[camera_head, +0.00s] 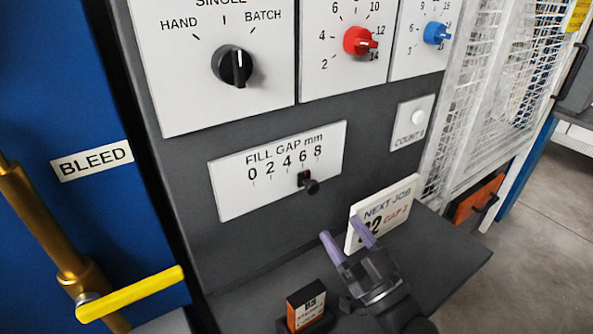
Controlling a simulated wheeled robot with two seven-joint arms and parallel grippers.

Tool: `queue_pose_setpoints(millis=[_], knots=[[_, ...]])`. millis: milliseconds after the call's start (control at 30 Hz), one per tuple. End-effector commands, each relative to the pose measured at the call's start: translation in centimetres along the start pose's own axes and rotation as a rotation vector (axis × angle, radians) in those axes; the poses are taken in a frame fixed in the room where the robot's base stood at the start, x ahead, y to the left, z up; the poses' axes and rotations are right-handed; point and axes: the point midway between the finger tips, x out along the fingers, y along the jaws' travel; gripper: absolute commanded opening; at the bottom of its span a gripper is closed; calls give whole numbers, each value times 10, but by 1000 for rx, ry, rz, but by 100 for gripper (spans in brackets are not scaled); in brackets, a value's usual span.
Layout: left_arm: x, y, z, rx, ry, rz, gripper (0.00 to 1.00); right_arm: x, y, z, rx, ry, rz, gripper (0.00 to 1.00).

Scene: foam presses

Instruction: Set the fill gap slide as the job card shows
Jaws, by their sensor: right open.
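The fill gap slide (305,180) is a small black block with a round knob, on a white FILL GAP mm plate (232,202) marked 0 to 8. It stands at about the 6 mark. The white job card (400,197) leans upright on the grey shelf, headed NEXT JOB. Its red line seems to read GAP 2; the number at its left is partly covered by my finger. My right gripper (347,238) has purple fingertips, open and empty, below and to the right of the slide, in front of the card, apart from the slide. My left gripper is out of view.
A small black and orange box (306,304) stands on the shelf (445,250) left of my right gripper. Above are a black selector (232,66), a red knob (359,41) and a blue knob (436,33). A yellow lever (135,293) sticks out at lower left.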

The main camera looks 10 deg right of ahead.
Motion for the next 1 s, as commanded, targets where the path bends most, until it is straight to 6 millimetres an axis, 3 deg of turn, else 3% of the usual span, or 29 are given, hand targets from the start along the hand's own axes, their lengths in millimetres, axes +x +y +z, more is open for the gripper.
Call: queue_pose_setpoints(millis=[133,300,500,867,900,1000], knots=[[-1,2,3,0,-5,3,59,14,0,-1,-1,4,1,70],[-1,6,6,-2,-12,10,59,57,0,-1,1,5,1,70],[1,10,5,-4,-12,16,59,90,0,0,0,0,0,70],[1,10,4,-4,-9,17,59,99,0,0,0,-1,0,70],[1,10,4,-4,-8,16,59,99,0,0,0,-1,0,68],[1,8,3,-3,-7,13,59,99,0,0,0,-1,0,47]])
